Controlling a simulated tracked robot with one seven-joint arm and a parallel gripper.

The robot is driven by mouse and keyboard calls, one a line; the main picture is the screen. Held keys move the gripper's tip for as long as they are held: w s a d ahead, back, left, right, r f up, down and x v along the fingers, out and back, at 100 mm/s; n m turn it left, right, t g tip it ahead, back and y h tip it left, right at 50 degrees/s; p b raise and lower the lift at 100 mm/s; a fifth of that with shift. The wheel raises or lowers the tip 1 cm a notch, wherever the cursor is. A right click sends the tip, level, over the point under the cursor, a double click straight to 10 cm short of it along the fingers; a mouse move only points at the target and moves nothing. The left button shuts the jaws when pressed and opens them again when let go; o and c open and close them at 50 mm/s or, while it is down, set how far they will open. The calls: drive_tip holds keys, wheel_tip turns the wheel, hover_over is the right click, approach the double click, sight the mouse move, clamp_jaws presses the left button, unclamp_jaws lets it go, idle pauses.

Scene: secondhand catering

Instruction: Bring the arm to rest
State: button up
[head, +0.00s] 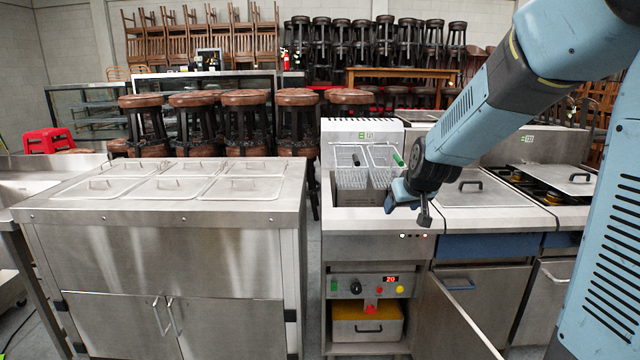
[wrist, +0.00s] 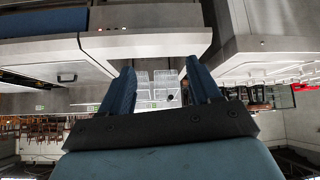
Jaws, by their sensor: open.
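My gripper (head: 406,196) hangs at the end of my blue arm, over the right part of the fryer (head: 340,222) in the head view. In the wrist view the two blue fingers of my gripper (wrist: 165,90) stand apart with nothing between them. Two wire fryer baskets (head: 351,177) hang at the back of the fryer, just left of my gripper. They also show beyond the fingers in the wrist view (wrist: 165,78). I cannot tell whether my gripper touches the fryer.
A steel counter (head: 150,215) with several lidded pans stands at the left. A lidded worktop (head: 480,215) and a gas hob (head: 545,199) are at the right. A cabinet door (head: 450,325) stands open below. Bar stools (head: 243,115) fill the back.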

drive_tip(key=s+d+r+m+g, duration=0.1)
drive_tip(key=s+r, duration=0.2)
drive_tip(key=s, duration=1.2)
drive_tip(key=s+d+r+m+g, duration=0.1)
drive_tip(key=s+r, duration=0.3)
drive_tip(key=s, duration=1.1)
drive_tip(key=shift+s+d+g+h, duration=0.25)
drive_tip(key=shift+d+g+h, duration=0.15)
drive_tip(key=shift+d, duration=0.05)
